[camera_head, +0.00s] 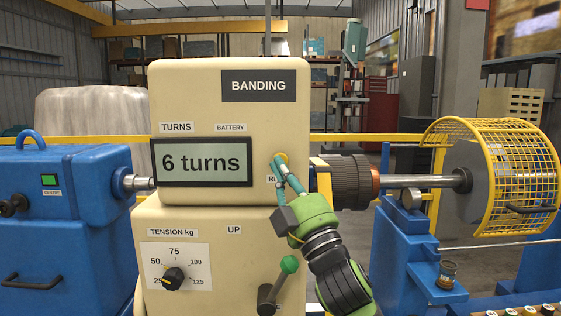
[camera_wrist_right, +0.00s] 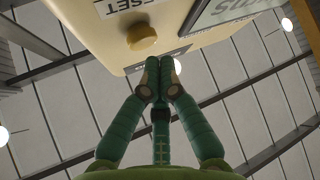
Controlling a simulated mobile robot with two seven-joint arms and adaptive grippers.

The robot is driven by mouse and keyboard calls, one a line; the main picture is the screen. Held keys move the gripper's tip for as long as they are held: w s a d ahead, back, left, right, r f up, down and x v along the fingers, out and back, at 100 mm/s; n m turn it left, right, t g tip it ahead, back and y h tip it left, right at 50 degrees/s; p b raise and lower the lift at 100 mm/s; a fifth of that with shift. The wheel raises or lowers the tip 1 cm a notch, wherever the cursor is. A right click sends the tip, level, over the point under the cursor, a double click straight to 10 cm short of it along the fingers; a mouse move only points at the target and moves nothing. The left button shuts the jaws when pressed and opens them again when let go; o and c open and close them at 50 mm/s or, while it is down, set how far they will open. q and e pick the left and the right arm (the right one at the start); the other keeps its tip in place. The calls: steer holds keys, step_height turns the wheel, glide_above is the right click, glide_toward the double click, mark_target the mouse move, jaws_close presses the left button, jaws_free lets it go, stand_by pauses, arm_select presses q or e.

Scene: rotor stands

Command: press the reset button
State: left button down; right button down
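The reset button is a round yellow knob (camera_head: 283,157) on the right part of the cream machine's upper front. It also shows in the right wrist view (camera_wrist_right: 141,34), with a partly cut-off label ending in "SET" beside it. My right gripper (camera_head: 278,164) reaches up from the lower right, its fingertips just by the button and covering part of its label. In the right wrist view the gripper (camera_wrist_right: 159,64) has its fingertips together with nothing between them. There they appear beside the button; contact cannot be told. My left gripper is out of view.
The cream machine (camera_head: 200,90) has a display (camera_head: 203,163) reading "6 turns". Below are a tension dial (camera_head: 173,279) and a green-knobbed lever (camera_head: 289,265), close to my right arm. A dark chuck (camera_head: 352,182) and a yellow cage (camera_head: 510,170) lie to the right.

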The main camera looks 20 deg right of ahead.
steer(key=shift+w, duration=0.1)
stand_by(0.3)
steer(key=shift+w+d, duration=0.15)
steer(key=shift+w, duration=0.2)
steer(key=shift+w+d, duration=0.1)
steer(key=shift+w, duration=0.25)
stand_by(0.8)
steer(key=shift+s, duration=0.1)
steer(key=shift+s+a, duration=0.2)
steer(key=shift+s, duration=0.45)
steer(key=shift+s, duration=0.1)
steer(key=shift+s+a+p, duration=0.15)
steer(key=shift+s+a, duration=0.1)
steer(key=shift+s, duration=0.5)
steer(key=shift+s+a+p, duration=0.2)
steer(key=shift+s, duration=0.6)
steer(key=shift+s+a+p, duration=0.15)
steer(key=shift+s+a, duration=0.1)
steer(key=shift+s, duration=0.5)
